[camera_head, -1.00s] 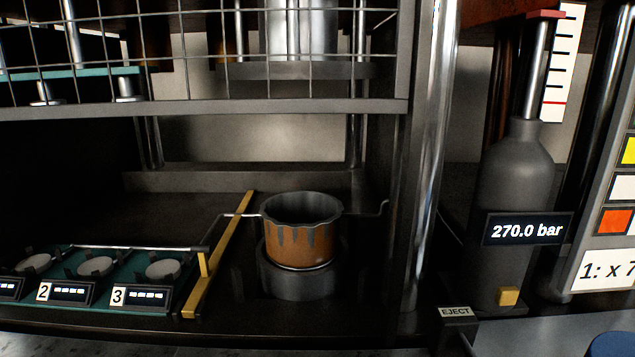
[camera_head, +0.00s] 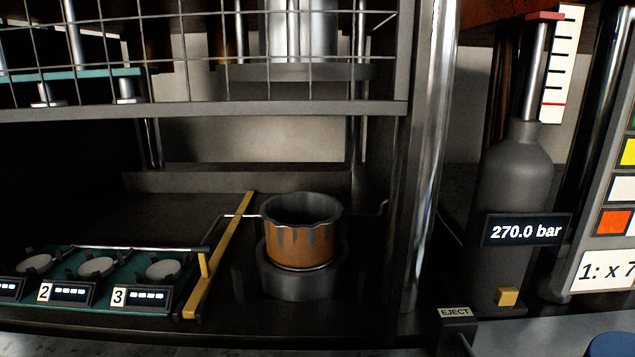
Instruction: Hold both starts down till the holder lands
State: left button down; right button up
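No start buttons can be made out for certain; a blue rounded piece (camera_head: 610,345) shows at the bottom right edge, cut off by the frame. An orange-brown pot with a dark, dripped rim (camera_head: 302,238) sits upright on a dark round base (camera_head: 300,281) inside the press-like frame. A teal holder (camera_head: 130,298) with several pale round discs and labels "2" and "3" lies at the lower left. Neither of my grippers is in view.
A wire mesh guard (camera_head: 200,55) hangs across the upper left. A yellow bar (camera_head: 219,254) runs beside the pot. A grey cylinder (camera_head: 515,180) reads "270.0 bar" at right, near an "EJECT" label (camera_head: 454,312). A chrome column (camera_head: 427,150) stands between.

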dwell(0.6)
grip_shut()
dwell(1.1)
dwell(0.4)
